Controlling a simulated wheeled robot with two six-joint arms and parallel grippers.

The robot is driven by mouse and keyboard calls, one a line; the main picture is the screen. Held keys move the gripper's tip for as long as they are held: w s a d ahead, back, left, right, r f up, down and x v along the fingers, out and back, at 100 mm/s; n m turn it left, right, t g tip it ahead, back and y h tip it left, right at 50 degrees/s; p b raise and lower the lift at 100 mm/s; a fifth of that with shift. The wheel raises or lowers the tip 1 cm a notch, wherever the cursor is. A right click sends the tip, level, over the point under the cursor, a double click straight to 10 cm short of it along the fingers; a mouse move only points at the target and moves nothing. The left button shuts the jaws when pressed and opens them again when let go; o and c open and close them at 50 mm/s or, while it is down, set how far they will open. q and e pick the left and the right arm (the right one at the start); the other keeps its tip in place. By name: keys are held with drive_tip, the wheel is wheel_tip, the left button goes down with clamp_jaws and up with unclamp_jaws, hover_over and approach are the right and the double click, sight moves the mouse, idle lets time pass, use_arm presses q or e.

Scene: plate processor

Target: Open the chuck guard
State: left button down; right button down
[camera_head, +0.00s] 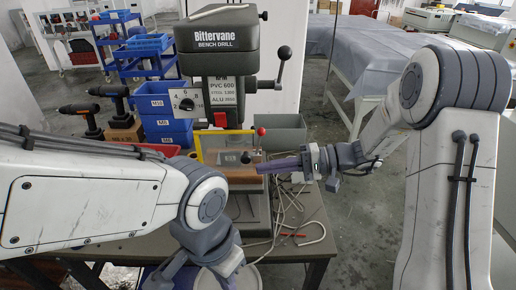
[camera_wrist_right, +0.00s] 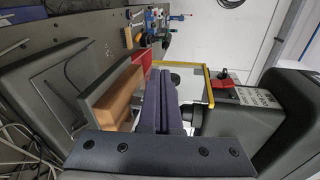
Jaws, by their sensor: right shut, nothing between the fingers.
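The chuck guard (camera_head: 222,143) is a clear panel with a yellow frame, at the front of the grey bench drill (camera_head: 217,40). In the right wrist view the guard (camera_wrist_right: 208,75) shows its yellow edge beyond my fingers, and it looks closed across the chuck area. My right gripper (camera_head: 260,168) points left with its purple fingers shut and empty, close to the guard's lower right part. I cannot tell whether they touch. The fingers (camera_wrist_right: 163,92) lie together in the right wrist view. My left arm crosses the lower left of the head view; its gripper is mostly hidden at the bottom edge.
A wooden block (camera_wrist_right: 124,92) lies in a grey vise below the guard. Blue bins (camera_head: 167,130), a red tray and cordless drills (camera_head: 80,110) stand left of the drill. Loose cables (camera_head: 290,215) lie at the bench's right. A grey bin (camera_head: 284,130) stands behind.

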drive_tip(key=w+d+m+t+y, duration=0.1)
drive_tip(key=w+d+m+t, duration=0.1)
drive_tip(key=w+d+t, duration=0.4)
drive_tip(key=shift+g, duration=0.5)
drive_tip(key=p+x, duration=0.1)
drive_tip(key=x, duration=0.2)
drive_tip(key=p+x, duration=0.1)
drive_tip(key=x, duration=0.1)
drive_tip(key=r+p+x, duration=0.1)
drive_tip(key=x, duration=0.2)
drive_tip(key=shift+w+a, duration=0.25)
drive_tip(key=shift+w, duration=0.25)
drive_tip(key=s+p, duration=0.1)
drive_tip(key=s, duration=0.1)
drive_tip(key=shift+s+a+p, duration=0.25)
drive_tip(key=shift+s+p, duration=0.1)
drive_tip(key=shift+p, duration=0.05)
drive_tip(key=shift+s+f, duration=0.15)
drive_tip(key=shift+s, duration=0.35)
